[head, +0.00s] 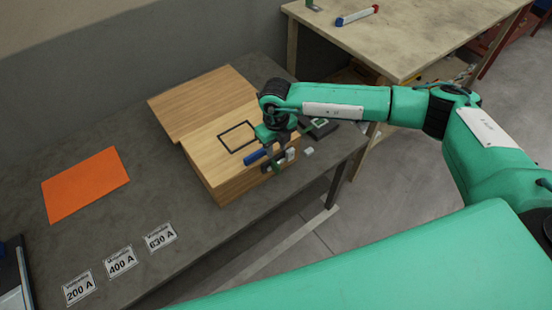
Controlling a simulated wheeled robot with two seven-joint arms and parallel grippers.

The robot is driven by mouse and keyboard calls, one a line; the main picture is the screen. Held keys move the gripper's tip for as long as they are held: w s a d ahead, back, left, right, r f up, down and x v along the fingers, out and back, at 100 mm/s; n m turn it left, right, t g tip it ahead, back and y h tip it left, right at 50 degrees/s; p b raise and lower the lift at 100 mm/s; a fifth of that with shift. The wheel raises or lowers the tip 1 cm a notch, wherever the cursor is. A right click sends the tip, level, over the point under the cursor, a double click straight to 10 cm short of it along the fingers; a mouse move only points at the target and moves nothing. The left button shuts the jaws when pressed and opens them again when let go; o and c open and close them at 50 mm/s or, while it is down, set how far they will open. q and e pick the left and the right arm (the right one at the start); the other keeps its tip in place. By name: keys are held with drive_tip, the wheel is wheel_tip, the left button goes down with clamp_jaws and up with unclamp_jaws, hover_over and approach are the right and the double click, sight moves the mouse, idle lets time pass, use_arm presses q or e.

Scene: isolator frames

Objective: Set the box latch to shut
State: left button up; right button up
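A wooden box (222,160) stands on the grey table, with a black square outline on its top. A wider wooden panel (200,100) lies against its back left side; I cannot tell whether it is the box's opened lid. My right gripper (280,163) points down at the box's front right edge, and its fingers are small and partly hidden. A small blue piece (255,156) shows just left of the fingers, and I cannot tell what it belongs to. The latch cannot be made out clearly; the gripper covers that edge. My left gripper is not in view.
The grey table (110,225) holds an orange sheet (86,185) and labels reading 200 A (79,288), 400 A (121,261) and 630 A (160,236). A small white block (308,151) lies right of the gripper. A pale workbench (420,35) stands behind.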

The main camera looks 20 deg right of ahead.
sight(276, 164)
wheel_tip(276, 164, down, 7)
drive_tip(key=shift+f+p, duration=0.2)
drive_tip(key=shift+p, duration=0.4)
clamp_jaws()
